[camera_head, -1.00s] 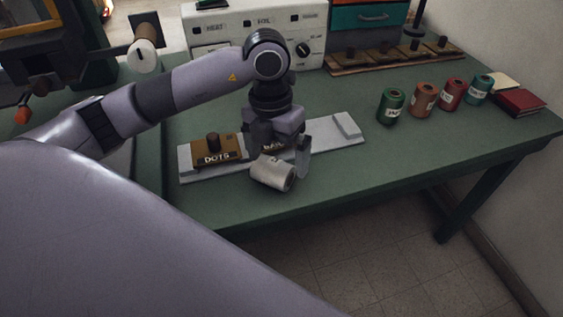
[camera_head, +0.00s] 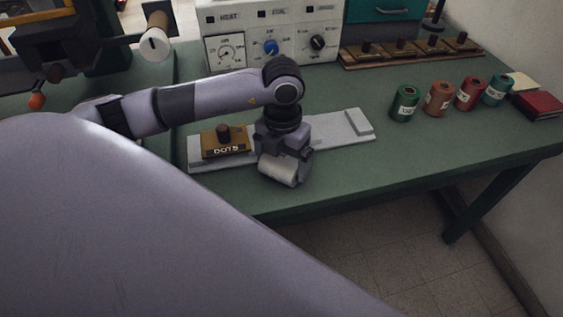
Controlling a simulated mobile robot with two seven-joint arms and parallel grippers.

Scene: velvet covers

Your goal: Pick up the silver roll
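The silver roll (camera_head: 278,171) lies on its side at the front of the green workbench (camera_head: 340,178), by the front edge of a pale grey plate. My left gripper (camera_head: 285,165) points down right over it, and its body hides the roll's upper part. A finger shows by the roll's right end. The other finger is hidden, so I cannot tell whether the gripper is closed on the roll. The roll looks to be still at bench level. My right gripper is not in view.
A brown block marked DOTS (camera_head: 225,143) sits on the grey plate (camera_head: 345,128), left of my gripper. A white control box (camera_head: 270,38) stands behind. Green (camera_head: 404,104), orange (camera_head: 440,99), red (camera_head: 470,93) and teal (camera_head: 497,90) spools stand at right, beside a red book (camera_head: 540,105).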

